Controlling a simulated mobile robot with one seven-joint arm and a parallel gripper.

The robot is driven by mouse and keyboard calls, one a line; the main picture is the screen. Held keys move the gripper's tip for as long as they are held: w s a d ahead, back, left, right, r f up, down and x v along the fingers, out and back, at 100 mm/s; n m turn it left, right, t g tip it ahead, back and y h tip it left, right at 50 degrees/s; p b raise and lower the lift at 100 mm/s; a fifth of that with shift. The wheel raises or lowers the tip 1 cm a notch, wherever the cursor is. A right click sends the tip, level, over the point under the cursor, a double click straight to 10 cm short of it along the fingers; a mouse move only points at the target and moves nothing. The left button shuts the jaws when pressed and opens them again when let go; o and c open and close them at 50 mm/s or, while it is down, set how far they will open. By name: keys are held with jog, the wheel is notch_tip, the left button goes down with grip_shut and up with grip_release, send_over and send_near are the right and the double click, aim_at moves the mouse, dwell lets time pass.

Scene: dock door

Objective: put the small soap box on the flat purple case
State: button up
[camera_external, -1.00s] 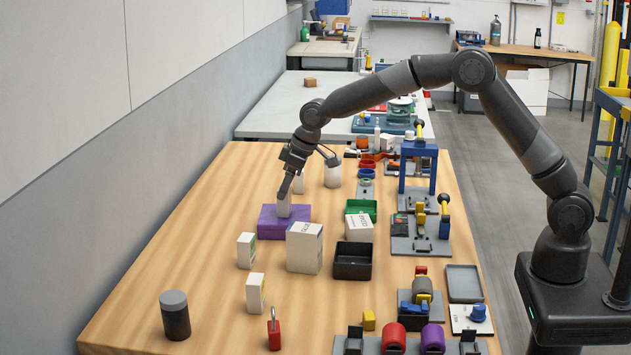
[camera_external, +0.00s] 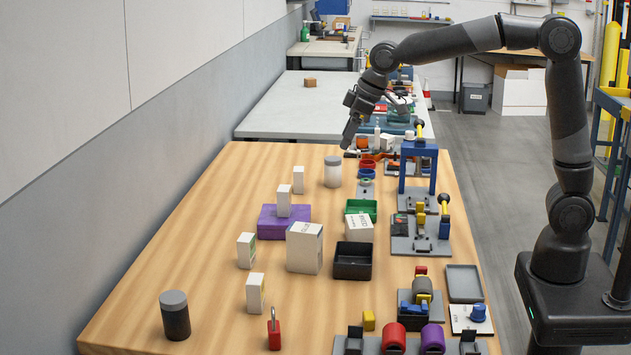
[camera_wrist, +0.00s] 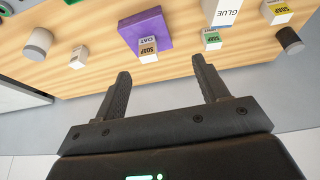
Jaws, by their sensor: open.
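The small white soap box (camera_external: 284,201) stands upright on the flat purple case (camera_external: 268,223), at the left middle of the table. In the wrist view the soap box (camera_wrist: 148,47) shows a "SOAP OAT" label, with the purple case (camera_wrist: 155,30) under it. My gripper (camera_external: 348,143) is raised away from them, to the right and toward the far end of the table. In the wrist view my gripper (camera_wrist: 160,82) has its fingers spread with nothing between them.
Similar small boxes stand behind the case (camera_external: 298,180) and in front of it (camera_external: 246,250), (camera_external: 255,292). A larger glue box (camera_external: 304,248) and a black bin (camera_external: 353,261) are to its right. A grey-lidded white jar (camera_external: 333,171) stands near my gripper.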

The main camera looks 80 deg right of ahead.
jog(key=s+a+r, duration=0.1)
jog(key=s+a, duration=0.1)
jog(key=s, duration=0.7)
jog(key=s+a+r, duration=0.2)
jog(key=s, duration=0.6)
jog(key=s+a+f, duration=0.1)
jog(key=s+f, duration=0.1)
jog(key=s, duration=0.5)
jog(key=s+a+f, duration=0.1)
jog(key=s+f, duration=0.2)
jog(key=s, duration=0.5)
jog(key=shift+f+t, duration=0.35)
jog(key=shift+t, duration=0.05)
